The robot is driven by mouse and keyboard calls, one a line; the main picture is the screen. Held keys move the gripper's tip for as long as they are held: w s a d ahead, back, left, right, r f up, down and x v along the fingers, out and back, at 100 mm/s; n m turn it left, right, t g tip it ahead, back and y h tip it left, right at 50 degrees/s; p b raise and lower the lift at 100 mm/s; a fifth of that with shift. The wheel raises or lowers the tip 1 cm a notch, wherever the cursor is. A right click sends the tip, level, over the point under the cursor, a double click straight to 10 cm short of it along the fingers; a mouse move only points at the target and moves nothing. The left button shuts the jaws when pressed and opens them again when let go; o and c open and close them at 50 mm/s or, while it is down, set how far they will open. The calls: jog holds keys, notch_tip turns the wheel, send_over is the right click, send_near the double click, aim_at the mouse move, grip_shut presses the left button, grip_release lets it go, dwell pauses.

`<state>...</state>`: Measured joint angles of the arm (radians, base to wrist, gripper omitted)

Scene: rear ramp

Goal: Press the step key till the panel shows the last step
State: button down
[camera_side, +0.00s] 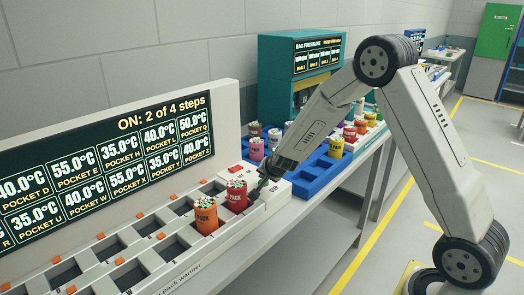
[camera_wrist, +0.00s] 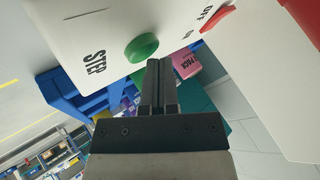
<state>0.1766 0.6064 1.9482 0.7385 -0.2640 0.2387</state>
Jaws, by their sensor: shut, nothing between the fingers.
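The panel (camera_side: 165,115) on the pack warmer reads "ON: 2 of 4 steps" above rows of pocket temperatures. The step key (camera_wrist: 141,47) is a round green button beside the word STEP on a white surface in the wrist view. My gripper (camera_wrist: 160,68) is shut and empty, its fingertips close to the key's edge. I cannot tell whether they touch it. In the side view my gripper (camera_side: 262,181) is over the white control block (camera_side: 277,190) at the warmer's right end, and it hides the key there.
A red switch (camera_wrist: 214,19) marked OFF is near the key. A red pack (camera_side: 237,195) and an orange pack (camera_side: 205,215) stand in warmer pockets. Blue trays (camera_side: 316,177) with several colored packs lie to the right, before a teal bag pressure unit (camera_side: 280,85).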

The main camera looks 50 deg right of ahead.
jog(key=shift+f, duration=0.45)
dwell(0.7)
jog(key=shift+r, duration=0.85)
dwell(0.4)
jog(key=shift+r, duration=2.5)
jog(key=shift+a, duration=0.1)
